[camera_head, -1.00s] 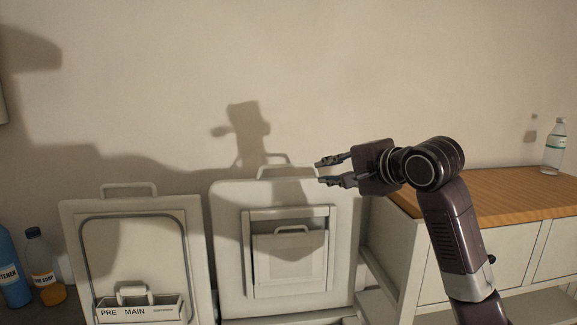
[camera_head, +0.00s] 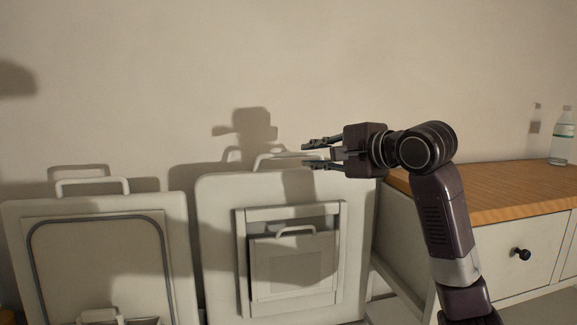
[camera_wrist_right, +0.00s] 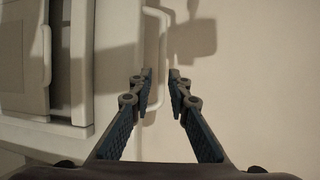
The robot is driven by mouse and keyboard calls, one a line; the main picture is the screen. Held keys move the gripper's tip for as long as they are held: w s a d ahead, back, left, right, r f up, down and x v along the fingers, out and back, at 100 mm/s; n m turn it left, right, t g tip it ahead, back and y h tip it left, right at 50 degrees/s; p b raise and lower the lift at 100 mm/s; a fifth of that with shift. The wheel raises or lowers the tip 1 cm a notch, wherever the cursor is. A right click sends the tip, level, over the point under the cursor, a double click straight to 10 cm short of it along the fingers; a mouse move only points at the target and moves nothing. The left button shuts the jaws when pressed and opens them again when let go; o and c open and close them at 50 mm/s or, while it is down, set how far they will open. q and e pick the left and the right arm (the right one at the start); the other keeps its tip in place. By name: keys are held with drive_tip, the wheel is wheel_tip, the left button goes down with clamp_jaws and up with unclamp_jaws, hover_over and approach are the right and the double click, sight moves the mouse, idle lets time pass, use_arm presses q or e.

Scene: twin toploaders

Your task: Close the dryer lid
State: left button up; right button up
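The dryer lid (camera_head: 218,250) stands upright and open in the middle of the head view, with a recessed filter panel (camera_head: 292,272) on its inner face. A white handle (camera_head: 262,158) is on its top edge. My right gripper (camera_head: 306,155) is at that handle, its fingers pointing left. In the right wrist view the gripper (camera_wrist_right: 160,75) is open, and the handle (camera_wrist_right: 163,50) shows between the two fingertips. I cannot tell whether a finger touches it. My left gripper is out of view.
Another raised lid (camera_head: 95,270) with its own handle (camera_head: 92,186) stands to the left. A cabinet with a wooden top (camera_head: 490,190) is at the right, with a clear bottle (camera_head: 562,140) on it. The wall (camera_head: 250,60) is close behind the lids.

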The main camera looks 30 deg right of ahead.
sight(296, 155)
drive_tip(key=shift+p+x, duration=0.45)
drive_tip(key=shift+x, duration=0.35)
drive_tip(key=p+x, duration=0.1)
drive_tip(key=x, duration=0.4)
drive_tip(key=shift+w+r, duration=0.1)
drive_tip(key=shift+w, duration=0.1)
drive_tip(key=shift+c, duration=0.6)
clamp_jaws()
